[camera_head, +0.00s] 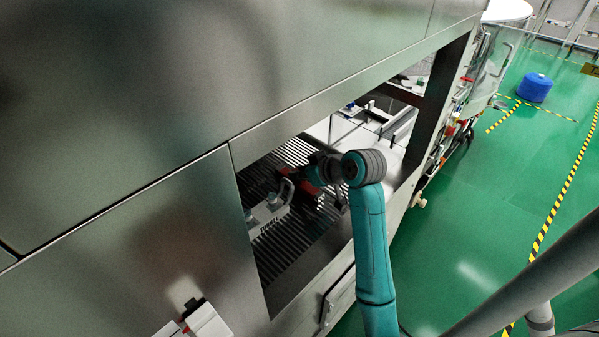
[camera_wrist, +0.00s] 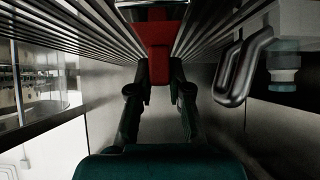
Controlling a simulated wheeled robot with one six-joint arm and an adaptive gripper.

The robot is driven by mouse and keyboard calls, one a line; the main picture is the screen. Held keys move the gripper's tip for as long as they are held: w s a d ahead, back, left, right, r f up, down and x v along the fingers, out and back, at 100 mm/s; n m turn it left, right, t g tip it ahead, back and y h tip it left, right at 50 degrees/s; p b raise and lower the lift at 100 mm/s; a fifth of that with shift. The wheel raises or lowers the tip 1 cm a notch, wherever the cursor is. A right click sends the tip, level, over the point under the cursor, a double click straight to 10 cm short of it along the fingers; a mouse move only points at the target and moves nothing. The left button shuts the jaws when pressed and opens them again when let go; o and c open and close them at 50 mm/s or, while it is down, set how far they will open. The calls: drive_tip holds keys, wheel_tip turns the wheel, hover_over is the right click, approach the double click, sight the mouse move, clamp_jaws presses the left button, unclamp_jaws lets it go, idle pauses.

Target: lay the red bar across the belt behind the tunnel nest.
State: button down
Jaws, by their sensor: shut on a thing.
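The red bar (camera_wrist: 158,45) is held between the two fingers of my gripper (camera_wrist: 159,76) in the wrist view. It lies close to the belt slats, but I cannot tell whether it touches them. In the head view my gripper (camera_head: 312,178) reaches through the machine's opening over the slatted belt (camera_head: 292,152), and the bar is mostly hidden by my arm. The tunnel nest (camera_head: 268,209), a pale block with curved handles, sits on the belt to the left of my gripper. A grey loop handle (camera_wrist: 240,68) shows at right in the wrist view.
Steel panels (camera_head: 120,240) and the frame of the opening (camera_head: 440,95) surround my arm closely. Dark slatted belt is bare below the nest. A blue drum (camera_head: 534,88) stands on the open green floor at the right.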

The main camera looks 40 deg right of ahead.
drive_tip(key=shift+f, duration=0.15)
drive_tip(key=c, duration=1.1)
unclamp_jaws()
drive_tip(key=shift+r, duration=0.25)
drive_tip(key=v, duration=1.2)
